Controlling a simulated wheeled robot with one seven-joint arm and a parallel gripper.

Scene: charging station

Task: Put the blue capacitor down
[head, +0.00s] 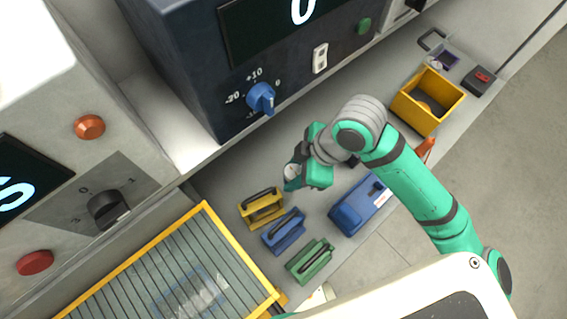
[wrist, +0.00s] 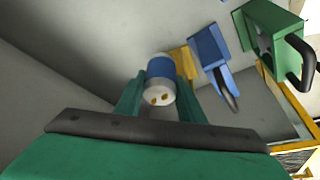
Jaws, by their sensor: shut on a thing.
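The blue capacitor (wrist: 160,68) is a small cylinder with a blue band and a white end bearing two gold terminals. My gripper (wrist: 160,98) is shut on it, with a green finger on either side and the terminal end facing the wrist camera. In the head view my gripper (head: 298,178) is over the grey bench, behind the handled blocks. Only a pale bit of the capacitor (head: 291,171) shows there. I cannot tell whether the capacitor touches the bench.
Yellow (head: 262,208), blue (head: 284,232) and green (head: 310,261) handled blocks stand in a row. A blue case (head: 358,206) lies to their right. A yellow bin (head: 449,108) stands at the back right. The dark panel with a blue knob (head: 261,97) rises behind my gripper.

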